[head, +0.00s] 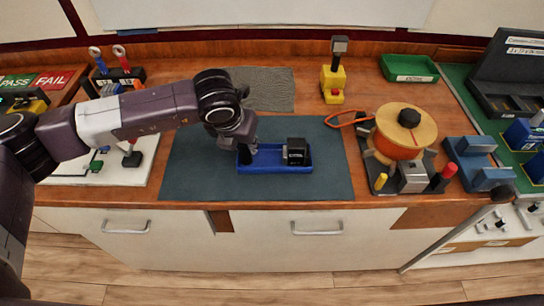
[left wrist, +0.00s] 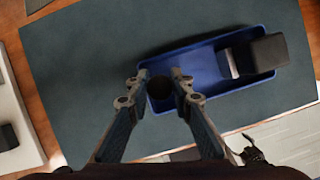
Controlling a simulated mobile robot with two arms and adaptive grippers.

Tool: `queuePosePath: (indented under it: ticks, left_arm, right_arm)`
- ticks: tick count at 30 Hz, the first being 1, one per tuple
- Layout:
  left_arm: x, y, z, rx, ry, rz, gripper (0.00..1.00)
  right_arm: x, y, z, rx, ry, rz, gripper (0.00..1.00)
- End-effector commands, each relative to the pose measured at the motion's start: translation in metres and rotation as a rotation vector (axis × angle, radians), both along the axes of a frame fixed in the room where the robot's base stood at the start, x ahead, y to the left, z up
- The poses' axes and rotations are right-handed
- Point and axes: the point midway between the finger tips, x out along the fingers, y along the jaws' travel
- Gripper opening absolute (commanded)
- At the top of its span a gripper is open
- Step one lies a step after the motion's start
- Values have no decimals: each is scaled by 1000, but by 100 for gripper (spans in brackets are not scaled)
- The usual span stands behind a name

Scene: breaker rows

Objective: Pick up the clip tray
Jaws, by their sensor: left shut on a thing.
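The clip tray, a long blue open tray (head: 262,171), is over the dark grey-green mat (head: 200,170). It also shows in the left wrist view (left wrist: 208,68). A black block with a pale label (head: 296,152) sits in its right part. A dark round knob (left wrist: 160,88) stands at its left end. My left gripper (head: 246,155) points down at that end. In the left wrist view its fingers (left wrist: 162,88) are shut on the knob, one on each side. I cannot tell whether the tray touches the mat. My right gripper is not in view.
A spool with orange cord (head: 402,135) stands on a dark base right of the mat. A yellow block with a dark top (head: 333,80), a green bin (head: 409,68) and a grey cloth (head: 265,88) are behind. A white board (head: 120,160) lies left. The mat around the tray is clear.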

Motion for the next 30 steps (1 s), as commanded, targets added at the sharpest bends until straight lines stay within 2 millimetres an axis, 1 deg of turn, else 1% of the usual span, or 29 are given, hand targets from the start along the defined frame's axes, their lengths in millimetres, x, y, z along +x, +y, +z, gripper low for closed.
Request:
queuePosePath:
  ticks: [11,14,17,20,23,30]
  left_arm:
    - [1,-1,4,-3,-5,1,0]
    - [2,-1,9,-4,-6,1,0]
    - [2,-1,19,-5,-7,1,0]
    - [2,-1,35,-5,-9,1,0]
    - [3,-1,57,-7,-12,1,0]
    - [2,-2,126,-5,-10,1,0]
  right_arm:
    - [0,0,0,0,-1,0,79]
    - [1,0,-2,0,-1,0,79]
    - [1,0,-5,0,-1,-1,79]
    - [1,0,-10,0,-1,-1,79]
    - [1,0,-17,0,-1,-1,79]
    - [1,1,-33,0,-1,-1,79]
